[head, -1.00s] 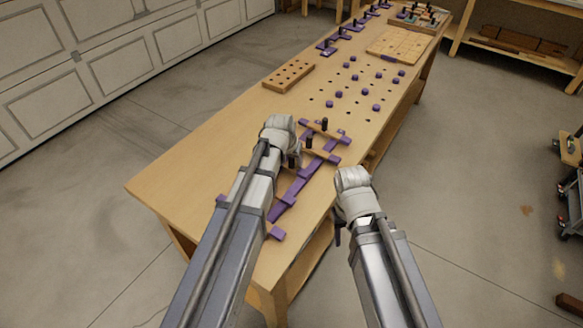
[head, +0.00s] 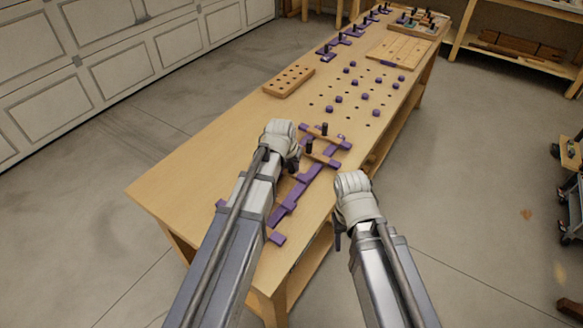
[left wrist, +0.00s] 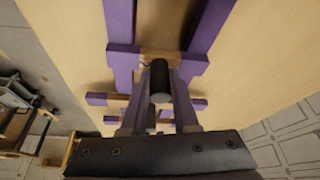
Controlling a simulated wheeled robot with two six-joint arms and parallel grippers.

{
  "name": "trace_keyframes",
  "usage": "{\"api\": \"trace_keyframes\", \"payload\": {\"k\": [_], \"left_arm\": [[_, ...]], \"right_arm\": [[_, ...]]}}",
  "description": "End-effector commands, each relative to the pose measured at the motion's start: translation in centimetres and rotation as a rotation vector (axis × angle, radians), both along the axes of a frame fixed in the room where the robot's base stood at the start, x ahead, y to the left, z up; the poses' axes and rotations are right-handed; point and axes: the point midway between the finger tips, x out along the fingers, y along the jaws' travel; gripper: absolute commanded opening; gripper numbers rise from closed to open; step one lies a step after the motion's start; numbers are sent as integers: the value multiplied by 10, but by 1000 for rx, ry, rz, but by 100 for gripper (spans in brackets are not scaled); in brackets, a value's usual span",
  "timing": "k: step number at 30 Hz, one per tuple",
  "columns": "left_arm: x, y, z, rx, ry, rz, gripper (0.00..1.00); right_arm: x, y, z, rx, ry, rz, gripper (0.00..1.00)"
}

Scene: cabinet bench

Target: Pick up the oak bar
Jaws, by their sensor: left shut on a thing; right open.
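Oak bars with dark upright knobs and purple end pieces lie across the purple rails (head: 285,205) on the bench. One oak bar (head: 325,158) shows just right of my left gripper in the head view. My left gripper (head: 291,163) is low over the rails. In the left wrist view it is shut on a black knob (left wrist: 160,82), with an oak bar (left wrist: 153,55) just beyond the knob between two purple rails. Whether that bar is clear of the rails I cannot tell. My right gripper (head: 338,240) is open and empty, beside the bench's right edge.
The wooden bench (head: 190,170) is bare on its left. A drilled oak block (head: 288,81) and several purple pegs in holes (head: 339,99) lie further back. A wooden board (head: 398,47) lies beyond them. Open floor is to the right.

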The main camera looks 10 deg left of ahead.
Motion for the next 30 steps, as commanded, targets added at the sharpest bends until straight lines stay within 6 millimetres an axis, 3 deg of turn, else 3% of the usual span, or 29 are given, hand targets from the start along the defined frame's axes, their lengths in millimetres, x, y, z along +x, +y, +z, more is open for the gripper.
{"api": "trace_keyframes", "payload": {"k": [8,21,30], "left_arm": [[0,0,21,0,0,0,0],[0,0,88,0,0,0,0],[0,0,100,0,0,0,0]], "right_arm": [[0,0,21,0,0,0,50],[0,0,88,0,0,0,50],[0,0,100,0,0,0,50]]}}
